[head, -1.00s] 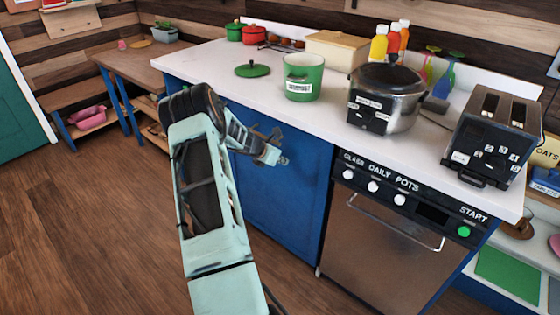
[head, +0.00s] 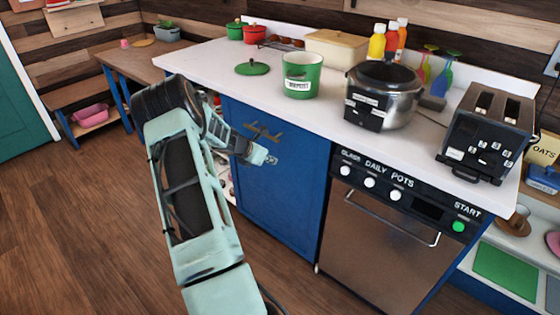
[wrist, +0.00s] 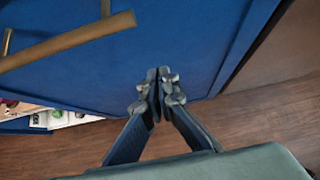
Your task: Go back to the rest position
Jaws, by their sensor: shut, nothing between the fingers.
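My gripper (head: 268,160) is in front of the blue cabinet door (head: 278,190), a little below the counter. In the wrist view my gripper (wrist: 158,78) has its two fingertips together with nothing between them. The blue door (wrist: 180,35) fills the upper part of that view. The cabinet's bar handle (wrist: 75,42) is at upper left there, apart from the fingers. My pale green arm is bent in the left middle of the head view and hides part of the cabinet's left end.
The white counter (head: 225,62) carries a green pot (head: 302,80), a green lid (head: 252,68), a steel cooker (head: 400,100) and a toaster (head: 487,130). A dishwasher (head: 375,235) stands right of the cabinet. The wooden floor (head: 80,230) is open at left.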

